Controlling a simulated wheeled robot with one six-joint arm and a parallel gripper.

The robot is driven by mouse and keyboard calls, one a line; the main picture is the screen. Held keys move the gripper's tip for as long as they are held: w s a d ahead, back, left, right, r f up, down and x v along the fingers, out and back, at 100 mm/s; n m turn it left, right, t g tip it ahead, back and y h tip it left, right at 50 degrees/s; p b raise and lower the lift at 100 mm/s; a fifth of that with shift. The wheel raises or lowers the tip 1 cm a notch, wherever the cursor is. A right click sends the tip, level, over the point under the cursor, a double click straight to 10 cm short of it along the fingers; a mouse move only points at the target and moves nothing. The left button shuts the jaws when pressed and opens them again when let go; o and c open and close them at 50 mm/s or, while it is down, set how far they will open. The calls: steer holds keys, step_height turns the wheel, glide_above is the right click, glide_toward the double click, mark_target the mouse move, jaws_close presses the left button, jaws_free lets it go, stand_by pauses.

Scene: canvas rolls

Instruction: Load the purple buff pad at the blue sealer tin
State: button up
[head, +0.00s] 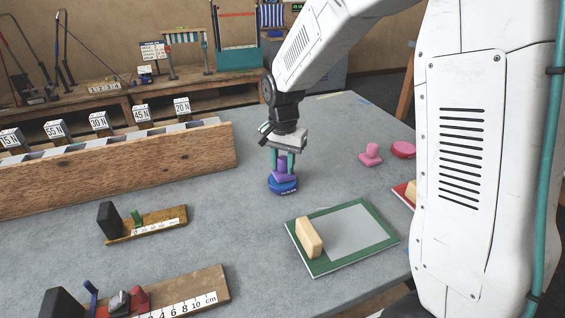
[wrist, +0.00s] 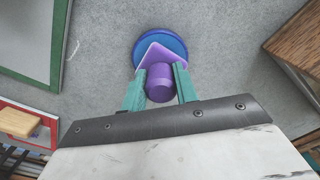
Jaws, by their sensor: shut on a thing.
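The purple buff pad (head: 281,170) is a purple piece with an upright knob, and it sits over the blue sealer tin (head: 283,187) on the grey table. My gripper (head: 283,155) points down and is shut on the pad's knob with its teal fingers. In the wrist view the fingers of my gripper (wrist: 160,92) stand on either side of the purple buff pad's knob (wrist: 160,82). The pad's square base overlaps the round blue sealer tin (wrist: 177,32). I cannot tell whether the pad touches the tin's top.
A pink pad (head: 371,155) and a pink-red tin (head: 403,149) stand to the right. A green-bordered board (head: 360,262) with a cream block (head: 309,238) lies in front. A long wooden rack (head: 120,165) with numbered blocks runs along the left. Ruler boards (head: 158,229) lie front left.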

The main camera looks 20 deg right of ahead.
mark_target(283, 158)
steer(key=shift+f, duration=0.5)
stand_by(1.2)
steer(key=shift+r, duration=3.55)
